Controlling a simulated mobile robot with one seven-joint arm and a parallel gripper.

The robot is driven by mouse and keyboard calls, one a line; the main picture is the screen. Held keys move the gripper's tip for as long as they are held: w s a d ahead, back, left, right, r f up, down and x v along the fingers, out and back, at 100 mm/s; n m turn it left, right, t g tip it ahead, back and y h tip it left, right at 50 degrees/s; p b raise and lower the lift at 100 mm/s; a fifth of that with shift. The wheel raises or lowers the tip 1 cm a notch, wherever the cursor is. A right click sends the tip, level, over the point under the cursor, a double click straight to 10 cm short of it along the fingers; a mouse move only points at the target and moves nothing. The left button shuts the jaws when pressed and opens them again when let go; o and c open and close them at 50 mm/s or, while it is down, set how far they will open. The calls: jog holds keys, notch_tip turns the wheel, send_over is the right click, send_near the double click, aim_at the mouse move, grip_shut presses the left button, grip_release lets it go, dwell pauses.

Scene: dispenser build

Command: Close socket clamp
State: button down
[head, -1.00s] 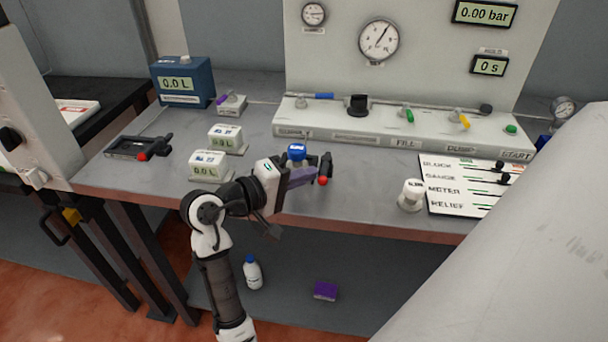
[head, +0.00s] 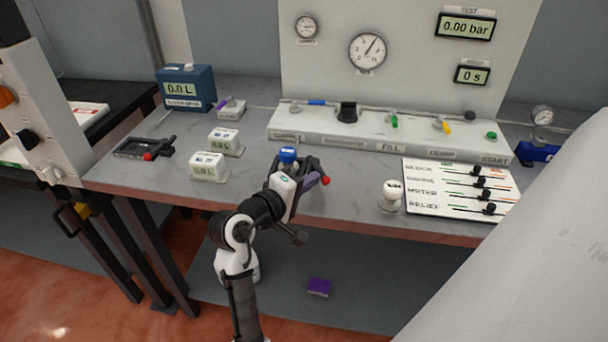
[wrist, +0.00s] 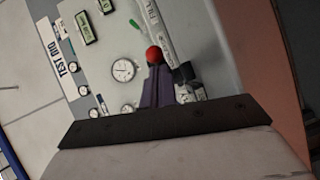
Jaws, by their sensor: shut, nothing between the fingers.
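A dark clamp (head: 313,163) with a red knob (head: 325,181) sits near the front edge of the bench, beside a blue-capped item (head: 288,155). My gripper (head: 308,182) is shut and empty, its purple fingers just left of the red knob. In the wrist view the fingers (wrist: 158,88) point at the red knob (wrist: 154,54), which shows just beyond their tips. I cannot tell whether they touch it. My arm and gripper hide part of the clamp, and its jaw position is unclear.
Two white meters (head: 209,167) (head: 225,140) and a blue display box (head: 187,88) stand to the left. A white cylinder (head: 390,196) and a slider board (head: 462,187) stand to the right. The valve panel (head: 350,132) runs behind. A purple block (head: 319,287) lies below.

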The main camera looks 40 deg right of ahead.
aim_at(326, 181)
jog(key=shift+s+d+r+p, duration=0.1)
jog(key=shift+s+d+p, duration=0.7)
jog(key=shift+d+p, duration=0.1)
jog(key=shift+s+d+p, duration=0.25)
jog(key=shift+d+p, duration=0.15)
jog(key=shift+d, duration=0.25)
